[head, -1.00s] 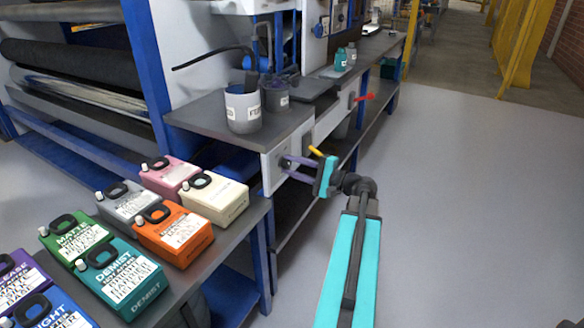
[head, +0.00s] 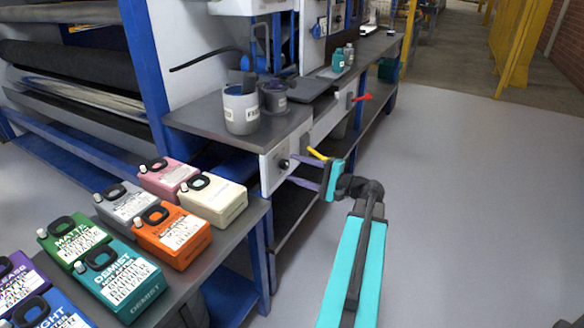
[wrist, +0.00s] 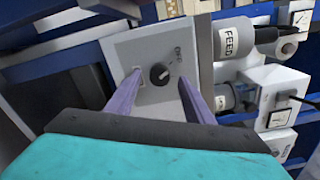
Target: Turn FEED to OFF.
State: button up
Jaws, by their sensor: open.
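A black round knob (head: 284,163) sits on a pale panel (head: 270,178) at the near end of the bench. In the wrist view the knob (wrist: 160,74) lies between my finger lines, with small lettering to its upper right that I cannot read surely. A light mark on the knob seems to point to the upper right. My gripper (head: 292,169) is open, its two purple fingers pointing at the panel, tips apart from the knob.
Grey pots (head: 241,108) stand on the bench top above the panel. A yellow lever (head: 317,153) and a red handle (head: 361,97) stick out from the bench front. Several coloured boxes (head: 172,236) cover the lower left table. Open floor lies to the right.

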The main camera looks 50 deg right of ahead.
jog(key=p+v, duration=0.1)
jog(key=v, duration=1)
jog(key=shift+s+f, duration=0.1)
dwell(0.4)
